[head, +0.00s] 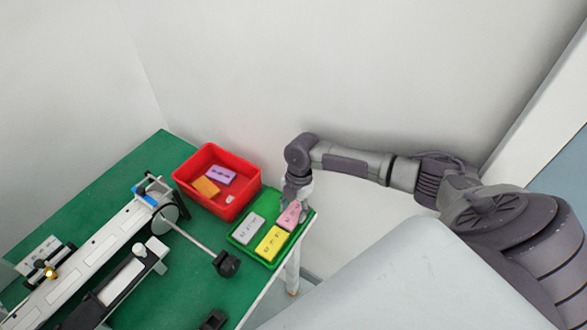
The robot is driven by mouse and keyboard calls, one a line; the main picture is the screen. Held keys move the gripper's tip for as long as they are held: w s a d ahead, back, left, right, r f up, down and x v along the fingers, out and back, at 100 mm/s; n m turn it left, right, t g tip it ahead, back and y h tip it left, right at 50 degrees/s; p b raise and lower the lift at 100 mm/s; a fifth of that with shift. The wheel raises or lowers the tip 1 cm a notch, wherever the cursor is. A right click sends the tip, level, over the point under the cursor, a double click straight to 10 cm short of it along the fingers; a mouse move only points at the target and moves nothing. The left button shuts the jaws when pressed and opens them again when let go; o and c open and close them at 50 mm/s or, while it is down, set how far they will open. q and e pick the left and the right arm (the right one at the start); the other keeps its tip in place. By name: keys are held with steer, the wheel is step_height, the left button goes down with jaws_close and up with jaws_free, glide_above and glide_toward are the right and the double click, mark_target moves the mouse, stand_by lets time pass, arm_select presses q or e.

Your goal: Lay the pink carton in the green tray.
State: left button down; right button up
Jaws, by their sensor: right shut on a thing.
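The pink carton (289,216) is at the back right of the green tray (248,251), beside the yellow carton. My right gripper (293,204) is shut on the upper end of the pink carton. Whether the carton touches the tray floor cannot be told. The green tray sits at the right corner of the green table and also holds a white carton (248,229) and a yellow carton (271,243). My left gripper is not in view.
A red bin (187,178) with a purple carton (220,175) and an orange carton (205,187) stands behind the tray. A conveyor-like machine (95,250) with a rod and black block (227,264) lies to the left. Walls rise behind the table.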

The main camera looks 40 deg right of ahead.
steer(key=shift+f, duration=0.2)
steer(key=o, duration=0.9)
